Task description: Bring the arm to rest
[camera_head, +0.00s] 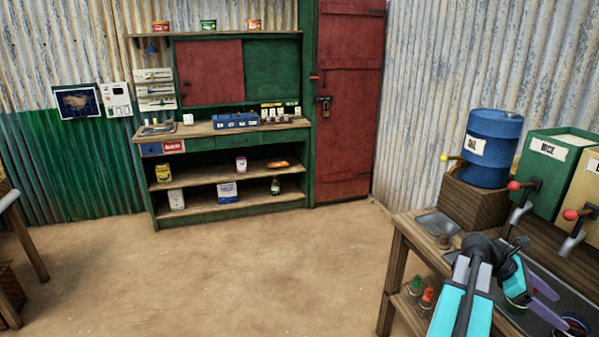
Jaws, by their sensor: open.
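My arm (467,290), cyan and dark grey, reaches up from the bottom edge at the lower right, over the wooden bench. It bends at a dark joint, and its wrist turns to the right. My gripper (562,312) has two pale purple fingers pointing down to the right. The fingers are spread apart, with nothing visible between them. They are above the dark bench top, near a round dish (577,325) that is partly cut off by the bottom edge.
On the bench (398,262) stand a blue OIL drum (492,148) and a green RICE bin (552,185) with red-knobbed levers. Small bottles (427,298) sit on its lower shelf. A green counter (225,215) and a red door (345,110) line the back. The floor between is clear.

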